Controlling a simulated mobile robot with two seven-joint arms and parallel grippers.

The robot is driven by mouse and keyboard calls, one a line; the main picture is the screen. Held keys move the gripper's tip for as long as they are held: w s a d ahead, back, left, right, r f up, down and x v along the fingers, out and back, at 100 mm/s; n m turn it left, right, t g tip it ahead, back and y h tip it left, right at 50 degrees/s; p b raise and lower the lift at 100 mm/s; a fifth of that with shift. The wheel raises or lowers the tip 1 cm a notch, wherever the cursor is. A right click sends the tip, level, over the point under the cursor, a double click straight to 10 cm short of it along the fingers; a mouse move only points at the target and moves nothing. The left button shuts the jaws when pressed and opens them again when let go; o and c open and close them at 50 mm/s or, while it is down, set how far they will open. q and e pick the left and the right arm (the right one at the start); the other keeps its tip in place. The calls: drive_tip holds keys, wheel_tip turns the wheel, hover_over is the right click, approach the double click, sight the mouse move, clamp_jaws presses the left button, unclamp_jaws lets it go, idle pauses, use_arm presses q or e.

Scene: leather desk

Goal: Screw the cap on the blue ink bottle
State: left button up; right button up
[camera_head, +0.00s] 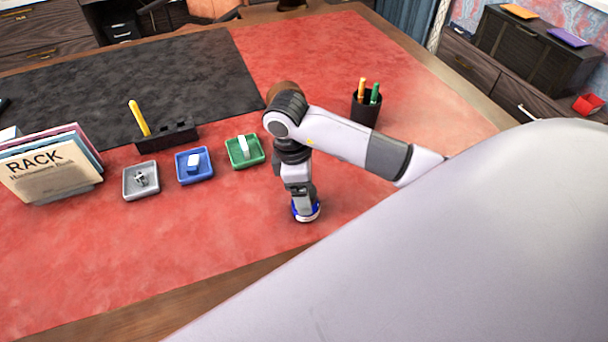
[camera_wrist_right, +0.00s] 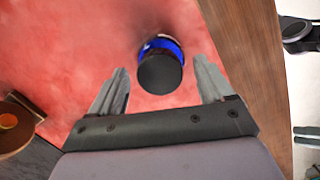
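The blue ink bottle (camera_head: 307,213) stands on the red leather near the desk's front edge, below my right gripper (camera_head: 303,203). In the right wrist view, the bottle (camera_wrist_right: 163,43) shows a blue body with a dark, round, cap-like top (camera_wrist_right: 160,73) towards the camera. The fingers of my right gripper (camera_wrist_right: 160,68) are spread on either side of the bottle, with visible gaps. I cannot tell whether the dark top is seated on the threads or held. In the head view, my arm hides most of the bottle. My left gripper is not in view.
Grey (camera_head: 141,194), blue (camera_head: 208,175) and green (camera_head: 258,161) trays hold small items left of my arm. A black pen cup (camera_head: 365,108) stands behind it. A file rack (camera_head: 48,175) and a pen holder (camera_head: 168,139) stand farther left. The front-left leather is clear.

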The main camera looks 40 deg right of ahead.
drive_tip(key=r, duration=0.5)
drive_tip(key=shift+w+a, duration=0.25)
drive_tip(key=shift+a+r, duration=0.2)
drive_tip(key=shift+r, duration=0.85)
